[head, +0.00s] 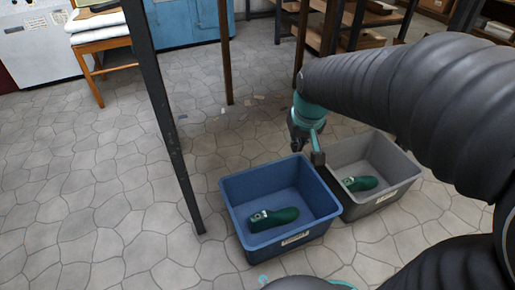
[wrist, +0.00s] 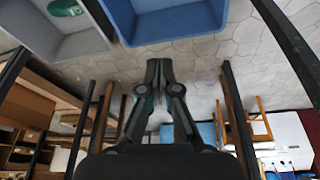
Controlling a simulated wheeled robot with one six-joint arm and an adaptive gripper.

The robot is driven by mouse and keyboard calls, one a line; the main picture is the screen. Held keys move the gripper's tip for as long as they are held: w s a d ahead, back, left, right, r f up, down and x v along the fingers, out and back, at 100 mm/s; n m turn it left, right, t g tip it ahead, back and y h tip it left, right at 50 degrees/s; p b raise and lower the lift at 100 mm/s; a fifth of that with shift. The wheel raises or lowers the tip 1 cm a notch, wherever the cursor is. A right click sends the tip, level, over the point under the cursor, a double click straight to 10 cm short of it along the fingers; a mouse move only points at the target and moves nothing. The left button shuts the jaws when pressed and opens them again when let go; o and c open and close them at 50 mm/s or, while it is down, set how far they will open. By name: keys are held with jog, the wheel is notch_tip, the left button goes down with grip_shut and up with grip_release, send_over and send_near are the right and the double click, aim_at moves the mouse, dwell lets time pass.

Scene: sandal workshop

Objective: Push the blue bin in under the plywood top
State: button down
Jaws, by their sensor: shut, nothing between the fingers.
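The blue bin (head: 240,192) stands on the floor in the middle of the head view, with a dark green shoe-like piece (head: 273,218) inside and a pale label on its front. In the wrist view the blue bin (wrist: 172,22) shows at the top. My gripper (head: 317,157) is shut and empty, pointing down by the blue bin's far right corner; whether it touches is unclear. Its closed fingers (wrist: 159,68) show centrally in the wrist view. I cannot make out the plywood top in either view; a dark post (head: 165,110) stands left of the bin.
A grey bin (head: 385,195) with another green piece (head: 360,183) sits close on the blue bin's right. Brown posts (head: 225,55) and shelving stand behind. A wooden stool (head: 98,45) with white cloths is at far left. The floor left of the dark post is clear.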

jog(key=w+a+f+n+g+p, duration=0.1)
jog(key=w+a+f+p, duration=0.1)
jog(key=w+f, duration=0.75)
jog(key=w+a+f+n+g+p, duration=0.1)
jog(key=w+a+f+g+p, duration=0.1)
jog(key=w+f, duration=0.75)
notch_tip(320, 180, down, 22)
jog(key=s+f, duration=0.1)
jog(key=s, duration=0.1)
jog(key=shift+g, duration=0.3)
jog(key=shift+w+a+r, duration=0.1)
jog(key=shift+w+a, duration=0.25)
jog(key=shift+w, duration=0.35)
jog(key=shift+w+a+r, duration=0.15)
jog(key=shift+w+a, duration=0.15)
jog(key=shift+w, duration=0.35)
jog(key=shift+w+a+r, duration=0.1)
jog(key=shift+w+a, duration=0.25)
jog(key=shift+w, duration=0.35)
jog(key=shift+b, duration=0.3)
